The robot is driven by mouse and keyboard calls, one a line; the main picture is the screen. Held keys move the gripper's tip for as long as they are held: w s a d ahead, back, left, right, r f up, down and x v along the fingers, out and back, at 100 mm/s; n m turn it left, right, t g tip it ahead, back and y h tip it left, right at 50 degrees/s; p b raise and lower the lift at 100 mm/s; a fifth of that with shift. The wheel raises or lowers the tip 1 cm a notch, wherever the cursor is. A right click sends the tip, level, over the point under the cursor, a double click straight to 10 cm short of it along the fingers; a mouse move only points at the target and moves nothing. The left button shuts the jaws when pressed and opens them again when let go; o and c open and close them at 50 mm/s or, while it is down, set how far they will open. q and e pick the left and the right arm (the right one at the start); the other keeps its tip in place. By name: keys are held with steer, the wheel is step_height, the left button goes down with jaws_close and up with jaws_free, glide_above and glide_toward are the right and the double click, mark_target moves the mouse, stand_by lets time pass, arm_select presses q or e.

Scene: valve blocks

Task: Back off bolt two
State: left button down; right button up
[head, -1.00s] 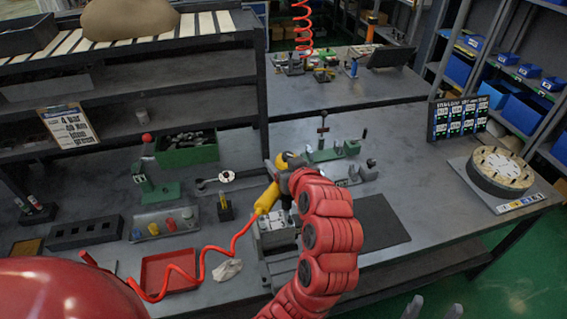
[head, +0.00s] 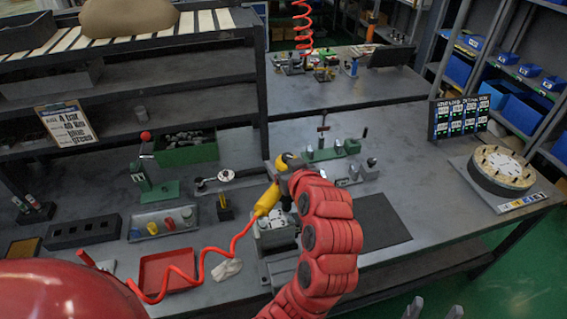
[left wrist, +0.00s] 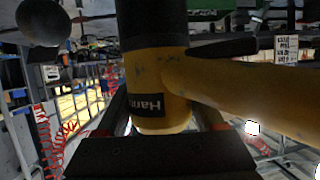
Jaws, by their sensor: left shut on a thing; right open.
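A yellow and black power tool (head: 267,200) with a red coiled hose (head: 215,262) hangs over the grey valve block (head: 272,240) near the bench's front edge. My left gripper (head: 289,172) is shut on this tool. In the left wrist view the tool's yellow body (left wrist: 160,78) stands between the fingers (left wrist: 160,125) and its handle runs off to the right. The tool and my red arm cover part of the block. Individual bolts are too small or hidden to tell apart, and I cannot tell whether the tool touches one. My right gripper (head: 433,312) shows only its two spread fingertips at the bottom edge.
A red tray (head: 168,270), a grey tray with coloured pieces (head: 165,222) and a dark holed block (head: 85,232) lie left. A dark mat (head: 375,220) lies right of the arm. A green fixture (head: 325,154) stands behind, a round turntable (head: 500,168) far right.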

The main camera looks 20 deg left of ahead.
arm_select(q)
steer(key=shift+f, duration=0.15)
steer(key=shift+b, duration=0.5)
stand_by(0.7)
steer(key=shift+f+b, duration=0.1)
steer(key=shift+b, duration=0.3)
stand_by(0.5)
steer(key=shift+s+d+f+b, duration=0.1)
steer(key=shift+s+f+b, duration=0.2)
steer(key=shift+b, duration=0.25)
stand_by(2.9)
steer(key=shift+w+r, duration=0.1)
steer(key=shift+r, duration=0.05)
